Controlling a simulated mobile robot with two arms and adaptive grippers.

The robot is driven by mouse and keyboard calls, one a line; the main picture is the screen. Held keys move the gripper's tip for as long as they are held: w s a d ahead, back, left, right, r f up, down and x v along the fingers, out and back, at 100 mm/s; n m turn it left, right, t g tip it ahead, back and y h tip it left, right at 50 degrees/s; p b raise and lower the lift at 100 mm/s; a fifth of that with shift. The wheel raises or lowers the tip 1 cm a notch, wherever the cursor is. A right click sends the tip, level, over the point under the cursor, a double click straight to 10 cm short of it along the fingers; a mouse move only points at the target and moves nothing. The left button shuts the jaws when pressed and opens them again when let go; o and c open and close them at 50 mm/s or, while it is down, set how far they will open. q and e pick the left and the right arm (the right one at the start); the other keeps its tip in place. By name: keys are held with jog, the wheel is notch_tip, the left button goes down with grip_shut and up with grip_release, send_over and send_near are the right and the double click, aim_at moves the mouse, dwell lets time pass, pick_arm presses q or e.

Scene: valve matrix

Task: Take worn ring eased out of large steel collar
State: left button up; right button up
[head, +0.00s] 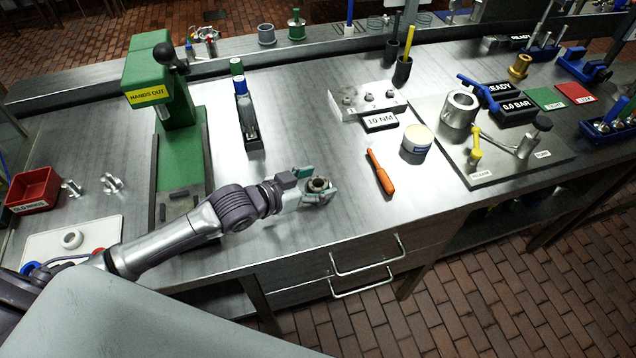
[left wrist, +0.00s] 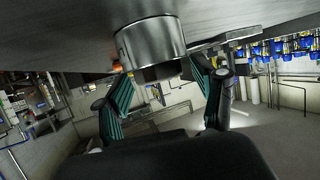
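A steel collar (head: 318,199) stands on the bench with a dark ring (head: 318,184) at its top. In the left wrist view, tilted upside down, the shiny collar (left wrist: 150,40) fills the upper middle and the dark ring (left wrist: 160,72) sticks out of it. My left gripper (head: 315,186) is at the collar, its teal-padded fingers on either side of the ring. In the left wrist view the fingers (left wrist: 162,75) are spread wide, with a narrow gap beside the ring. Contact on the far side is unclear. My right gripper is not in view.
A green press (head: 180,130) stands left, near a red bin (head: 33,188) and a white tray (head: 40,246). A fixture plate (head: 510,160) carries another steel collar (head: 461,107).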

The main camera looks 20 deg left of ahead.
pick_arm(q)
jog(key=c, duration=0.8)
jog(key=shift+c, duration=0.2)
